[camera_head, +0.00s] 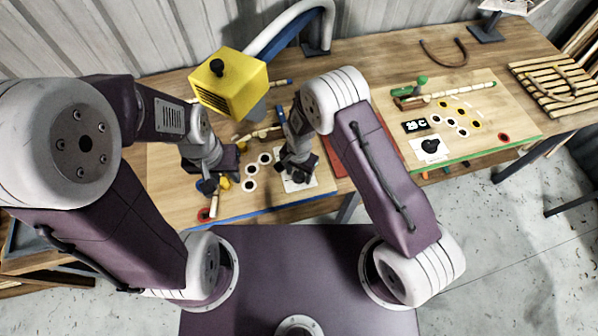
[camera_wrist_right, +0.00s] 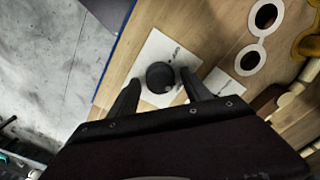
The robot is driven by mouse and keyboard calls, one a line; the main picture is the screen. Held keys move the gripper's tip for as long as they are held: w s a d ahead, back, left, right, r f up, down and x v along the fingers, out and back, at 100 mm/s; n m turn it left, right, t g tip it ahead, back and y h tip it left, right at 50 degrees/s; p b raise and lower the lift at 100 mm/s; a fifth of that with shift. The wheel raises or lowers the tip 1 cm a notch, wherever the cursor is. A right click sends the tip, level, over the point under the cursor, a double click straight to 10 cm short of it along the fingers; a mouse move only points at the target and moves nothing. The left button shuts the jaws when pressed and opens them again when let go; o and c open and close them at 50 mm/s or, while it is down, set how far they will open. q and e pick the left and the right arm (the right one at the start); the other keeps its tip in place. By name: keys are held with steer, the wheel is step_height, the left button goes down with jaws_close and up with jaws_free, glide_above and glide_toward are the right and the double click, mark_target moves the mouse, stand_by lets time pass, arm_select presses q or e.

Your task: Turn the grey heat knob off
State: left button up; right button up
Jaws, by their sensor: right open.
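In the right wrist view a dark grey round knob (camera_wrist_right: 160,76) sits on a white plate (camera_wrist_right: 154,50) with small print. My right gripper (camera_wrist_right: 160,80) is open, with one finger on each side of the knob. I cannot tell whether the fingers touch it. In the head view my right gripper (camera_head: 297,174) is low over the white plate (camera_head: 322,184) near the table's front edge and mostly hides the knob. My left gripper (camera_head: 212,186) is low over the left of the table, near a red disc; its jaws are too small to read.
A yellow heater (camera_head: 232,84) on a bent arm hangs above the table. White rings (camera_head: 265,158) lie between my grippers. A second station to the right has its own dark knob (camera_head: 431,145) on a white plate. A slatted rack (camera_head: 556,85) stands at the far right.

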jaws_close()
steer(key=shift+n, duration=0.3)
steer(key=n+b, duration=0.1)
steer(key=n, duration=0.2)
steer(key=shift+n+b, duration=0.3)
steer(key=n+b, duration=0.1)
steer(key=n, duration=0.3)
steer(key=shift+n, duration=0.3)
steer(key=n+b, duration=0.1)
steer(key=n, duration=0.3)
steer(key=shift+a, duration=0.1)
steer(key=shift+w+n+b, duration=0.1)
steer(key=shift+n+b, duration=0.2)
steer(key=shift+n, duration=2.2)
